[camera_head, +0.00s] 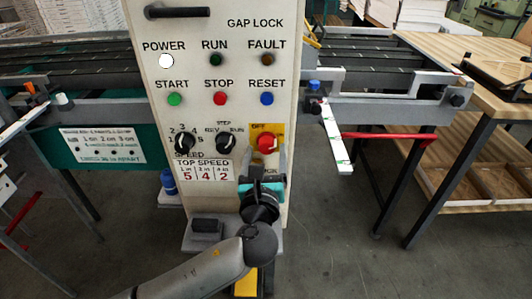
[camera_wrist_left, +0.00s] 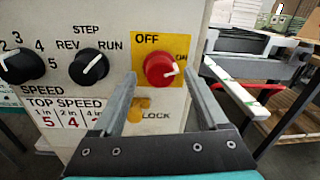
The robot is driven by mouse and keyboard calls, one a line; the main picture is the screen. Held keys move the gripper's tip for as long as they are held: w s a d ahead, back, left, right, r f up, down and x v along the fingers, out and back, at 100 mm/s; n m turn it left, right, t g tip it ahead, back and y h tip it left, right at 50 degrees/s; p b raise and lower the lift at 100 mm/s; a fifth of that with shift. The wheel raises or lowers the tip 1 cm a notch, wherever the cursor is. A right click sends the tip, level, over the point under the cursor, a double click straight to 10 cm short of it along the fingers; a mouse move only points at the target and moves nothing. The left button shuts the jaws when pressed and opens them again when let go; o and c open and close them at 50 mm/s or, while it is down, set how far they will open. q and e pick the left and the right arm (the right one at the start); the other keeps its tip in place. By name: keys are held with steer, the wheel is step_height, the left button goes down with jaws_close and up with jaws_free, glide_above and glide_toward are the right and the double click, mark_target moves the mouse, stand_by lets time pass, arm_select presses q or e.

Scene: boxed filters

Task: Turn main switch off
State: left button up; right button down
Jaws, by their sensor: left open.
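The main switch is a red rotary knob (camera_head: 266,143) on a yellow plate at the lower right of the control panel (camera_head: 215,70). In the left wrist view the red knob (camera_wrist_left: 160,68) has a white pointer turned toward the right, with OFF printed at the plate's upper left. My left gripper (camera_head: 268,160) is just below the knob in the head view. In the left wrist view its two fingers (camera_wrist_left: 160,85) are open, one on each side of the knob's position, with nothing between them. I cannot tell contact with the knob. My right gripper is not in view.
Black knobs (camera_head: 184,140) and START, STOP and RESET buttons (camera_head: 220,99) sit close by on the panel. The white POWER lamp (camera_head: 166,61) looks lit. A conveyor (camera_head: 350,60) runs behind the panel. A wooden table (camera_head: 480,85) stands at right.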

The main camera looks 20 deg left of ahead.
arm_select(q)
steer(key=shift+w+a, duration=0.1)
steer(key=shift+w, duration=0.4)
jaws_close()
stand_by(0.3)
